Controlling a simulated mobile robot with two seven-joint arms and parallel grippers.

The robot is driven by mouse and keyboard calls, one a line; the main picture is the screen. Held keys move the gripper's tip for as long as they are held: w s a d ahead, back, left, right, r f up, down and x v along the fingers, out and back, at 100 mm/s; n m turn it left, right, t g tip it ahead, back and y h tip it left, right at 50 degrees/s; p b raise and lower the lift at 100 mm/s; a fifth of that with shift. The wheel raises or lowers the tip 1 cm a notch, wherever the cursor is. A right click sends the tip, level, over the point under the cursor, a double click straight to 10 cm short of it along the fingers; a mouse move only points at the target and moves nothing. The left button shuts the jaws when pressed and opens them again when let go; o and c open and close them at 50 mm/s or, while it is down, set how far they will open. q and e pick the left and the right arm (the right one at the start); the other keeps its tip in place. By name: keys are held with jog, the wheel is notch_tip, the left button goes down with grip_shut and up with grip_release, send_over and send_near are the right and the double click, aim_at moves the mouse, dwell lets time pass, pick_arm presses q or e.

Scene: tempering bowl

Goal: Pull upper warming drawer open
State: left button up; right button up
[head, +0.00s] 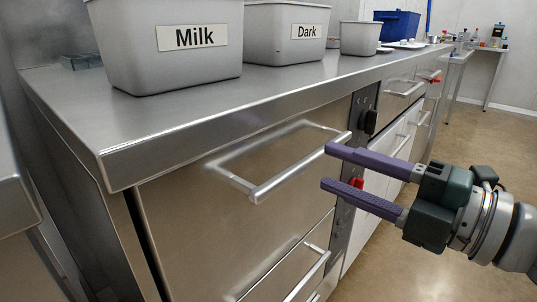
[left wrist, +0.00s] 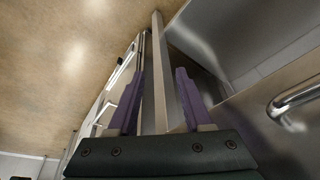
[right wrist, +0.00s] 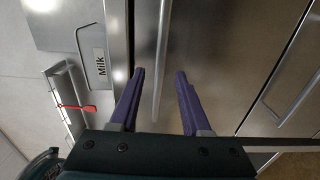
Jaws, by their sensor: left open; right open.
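The upper warming drawer (head: 180,225) is a steel front under the counter and looks shut. Its bar handle (head: 300,173) crosses the front. My right gripper (head: 325,168) is open and empty in front of the handle's right part, with its fingers one above the other in the head view. In the right wrist view, the handle (right wrist: 160,55) runs lengthwise between the open fingers; whether either finger touches it I cannot tell. My left gripper (left wrist: 159,72) shows only in the left wrist view, open, with a long metal edge (left wrist: 159,40) running between its fingers.
A lower drawer handle (head: 308,275) sits below. On the counter (head: 180,125) stand a Milk container (head: 150,60), a Dark container (head: 270,45), a smaller tub (head: 360,38) and a blue bin (head: 397,22). A black knob (head: 368,121) is beside the drawer. The floor (head: 480,150) at right is clear.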

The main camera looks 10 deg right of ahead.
aim_at(316, 161)
jog(key=x, duration=0.5)
jog(key=shift+d, duration=0.1)
jog(key=shift+c, duration=0.4)
grip_shut()
dwell(0.9)
